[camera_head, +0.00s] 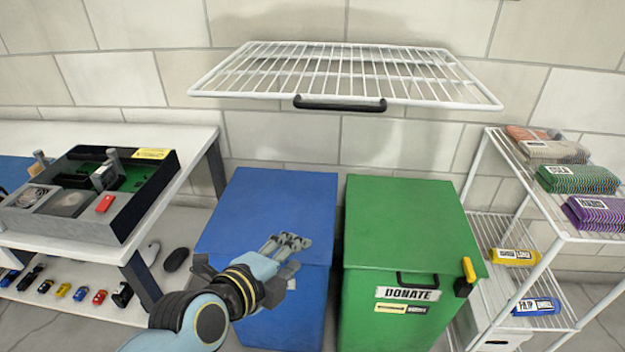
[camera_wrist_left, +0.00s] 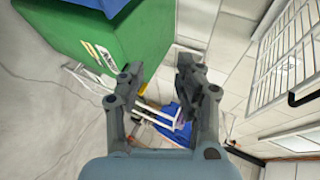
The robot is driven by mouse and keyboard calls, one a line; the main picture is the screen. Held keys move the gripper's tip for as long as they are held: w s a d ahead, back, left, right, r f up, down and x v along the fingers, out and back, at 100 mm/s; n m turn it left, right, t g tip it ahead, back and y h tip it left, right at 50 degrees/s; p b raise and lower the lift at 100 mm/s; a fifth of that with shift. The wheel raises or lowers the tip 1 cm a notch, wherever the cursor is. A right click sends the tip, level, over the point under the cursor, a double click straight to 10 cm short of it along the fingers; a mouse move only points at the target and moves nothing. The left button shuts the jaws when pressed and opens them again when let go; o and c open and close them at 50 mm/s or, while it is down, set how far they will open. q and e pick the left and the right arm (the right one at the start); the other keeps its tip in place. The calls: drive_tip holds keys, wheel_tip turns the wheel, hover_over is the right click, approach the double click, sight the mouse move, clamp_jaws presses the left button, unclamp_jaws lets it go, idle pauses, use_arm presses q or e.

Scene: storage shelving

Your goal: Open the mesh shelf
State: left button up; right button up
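The mesh shelf (camera_head: 330,75) is a white wire rack on the tiled wall at the top of the head view. It juts out from the wall, with a black handle (camera_head: 340,104) at the middle of its front edge. White mesh, apparently the same shelf, shows at the right of the left wrist view (camera_wrist_left: 285,60), with a black handle (camera_wrist_left: 306,95). My left gripper (camera_head: 292,240) is below the shelf, in front of the blue bin and apart from the handle. Its fingers stand apart and empty in the wrist view (camera_wrist_left: 160,78). My right gripper is not in view.
A blue bin (camera_head: 270,200) and a green donate bin (camera_head: 405,215) stand below the shelf. A white wire rack (camera_head: 540,255) with folded textiles stands at the right. A white workbench (camera_head: 150,140) with a grey box (camera_head: 125,215) stands at the left.

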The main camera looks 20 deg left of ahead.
sight(334, 109)
use_arm(q)
drive_tip(key=w+d+r+t+p, duration=0.15)
drive_tip(key=r+p, duration=0.25)
drive_tip(key=r, duration=0.8)
drive_tip(key=w+r+t+p, duration=0.2)
drive_tip(key=r+p, duration=0.1)
drive_tip(key=r, duration=0.9)
drive_tip(key=w+f, duration=0.1)
drive_tip(key=w, duration=0.2)
drive_tip(key=w+p, duration=0.1)
drive_tip(key=w, duration=0.3)
drive_tip(key=w+f+p, duration=0.1)
drive_tip(key=w, duration=0.2)
drive_tip(key=shift+w+d+f, duration=0.2)
drive_tip(key=shift+d+f, duration=0.1)
drive_tip(key=shift+d, duration=0.1)
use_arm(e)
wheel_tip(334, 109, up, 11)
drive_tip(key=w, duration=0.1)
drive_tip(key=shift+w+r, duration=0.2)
